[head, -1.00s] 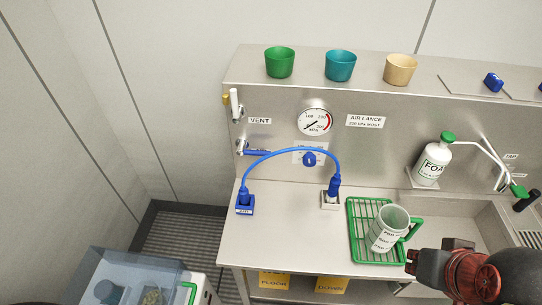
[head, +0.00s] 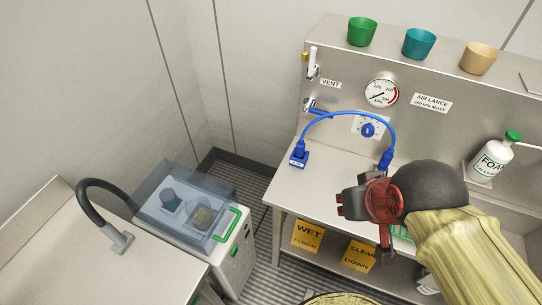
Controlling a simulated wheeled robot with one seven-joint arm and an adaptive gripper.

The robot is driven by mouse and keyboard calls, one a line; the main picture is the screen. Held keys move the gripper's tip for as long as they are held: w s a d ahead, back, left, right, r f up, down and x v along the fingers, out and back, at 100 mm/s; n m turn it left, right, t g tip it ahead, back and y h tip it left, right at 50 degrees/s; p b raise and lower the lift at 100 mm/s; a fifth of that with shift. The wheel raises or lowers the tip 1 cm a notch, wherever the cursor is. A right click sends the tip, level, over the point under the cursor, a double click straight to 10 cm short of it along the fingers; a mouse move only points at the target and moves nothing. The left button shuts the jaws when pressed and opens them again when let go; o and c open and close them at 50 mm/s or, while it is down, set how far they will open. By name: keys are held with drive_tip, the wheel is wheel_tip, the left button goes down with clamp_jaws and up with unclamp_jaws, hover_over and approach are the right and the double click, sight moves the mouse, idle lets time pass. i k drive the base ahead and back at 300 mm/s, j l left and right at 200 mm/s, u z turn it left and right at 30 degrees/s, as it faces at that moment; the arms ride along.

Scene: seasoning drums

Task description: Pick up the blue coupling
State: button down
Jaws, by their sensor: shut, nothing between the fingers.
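A blue hose (head: 347,114) arches over the left part of the steel bench in the head view. Its left end stands in a blue labelled block (head: 299,161). Its right end is a thicker blue coupling (head: 386,158), upright just behind my arm; its foot is hidden by the arm. My gripper (head: 346,204) is shut and empty, pointing left above the bench's front part. It appears in front of the coupling and to its left, apart from it.
A pressure gauge (head: 382,90) and a blue knob (head: 367,130) are on the back panel. Green (head: 362,32), teal (head: 419,44) and tan (head: 478,58) cups stand on top. A clear-lidded box (head: 190,205) stands at left. My arm hides most of the green rack.

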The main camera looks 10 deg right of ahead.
sight(300, 146)
drive_tip(key=j+z, duration=0.7)
drive_tip(key=z, duration=0.2)
